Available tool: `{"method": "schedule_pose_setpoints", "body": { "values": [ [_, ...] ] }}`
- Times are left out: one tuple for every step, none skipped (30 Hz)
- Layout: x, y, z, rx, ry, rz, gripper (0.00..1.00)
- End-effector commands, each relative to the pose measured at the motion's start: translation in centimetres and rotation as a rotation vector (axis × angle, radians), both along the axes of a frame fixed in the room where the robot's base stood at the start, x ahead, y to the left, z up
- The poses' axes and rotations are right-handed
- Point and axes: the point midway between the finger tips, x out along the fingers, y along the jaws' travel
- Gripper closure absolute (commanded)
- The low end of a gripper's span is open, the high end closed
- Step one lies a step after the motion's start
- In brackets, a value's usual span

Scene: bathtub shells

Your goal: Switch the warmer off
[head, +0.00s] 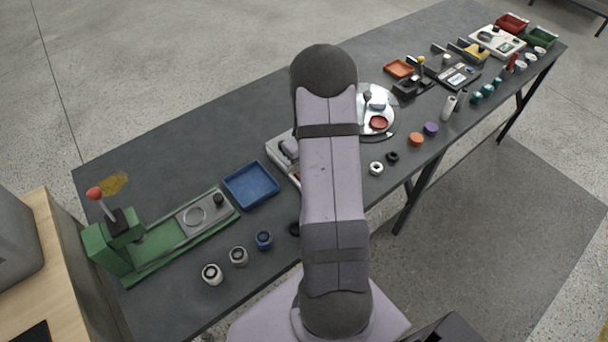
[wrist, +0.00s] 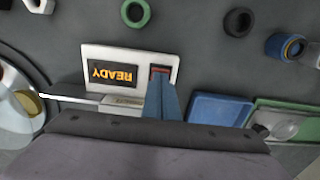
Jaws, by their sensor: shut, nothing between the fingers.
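The warmer is a white box (wrist: 105,51), seen upside down in the wrist view. Its dark display (wrist: 113,72) is lit with the orange word "READY". A small red switch (wrist: 159,69) in a dark frame sits beside the display. My gripper (wrist: 161,82) is shut and empty, its blue fingers reaching up to the switch and covering its lower part. I cannot tell whether the tips touch it. In the head view my arm hides the gripper and most of a white box (head: 274,150), apparently the warmer.
A blue tray (head: 251,184) and a green press (head: 150,250) stand left of the warmer in the head view. A round silver plate (head: 388,103) is on its right. Several rings and caps, including a white nut (head: 376,168), lie along the table's front edge.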

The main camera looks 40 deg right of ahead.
Motion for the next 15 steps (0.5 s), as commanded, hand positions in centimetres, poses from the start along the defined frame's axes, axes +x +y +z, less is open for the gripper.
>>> {"method": "schedule_pose_setpoints", "body": {
  "values": [
    [0.0,0.0,-0.13,0.0,0.0,0.0,1.0],
    [0.0,0.0,-0.17,0.0,0.0,0.0,1.0],
    [0.0,0.0,-0.23,0.0,0.0,0.0,1.0],
    [0.0,0.0,-0.27,0.0,0.0,0.0,1.0],
    [0.0,0.0,-0.31,0.0,0.0,0.0,1.0],
    [0.01,0.0,-0.37,0.0,0.0,0.0,1.0],
    [0.01,0.0,-0.41,0.0,0.0,0.0,1.0],
    [0.01,0.0,-0.45,0.0,0.0,0.0,1.0],
    [0.01,0.0,-0.51,0.0,0.0,0.0,1.0],
    [0.01,0.0,-0.55,0.0,0.0,0.0,1.0],
    [0.01,0.0,-0.59,0.0,0.0,0.0,1.0],
    [0.01,0.01,-0.65,0.0,0.0,0.0,1.0],
    [0.01,0.01,-0.7,0.0,0.0,0.0,1.0],
    [0.0,0.01,-0.75,0.0,0.0,0.0,1.0],
    [0.01,0.01,-0.7,0.0,0.0,0.0,1.0]
  ]
}}
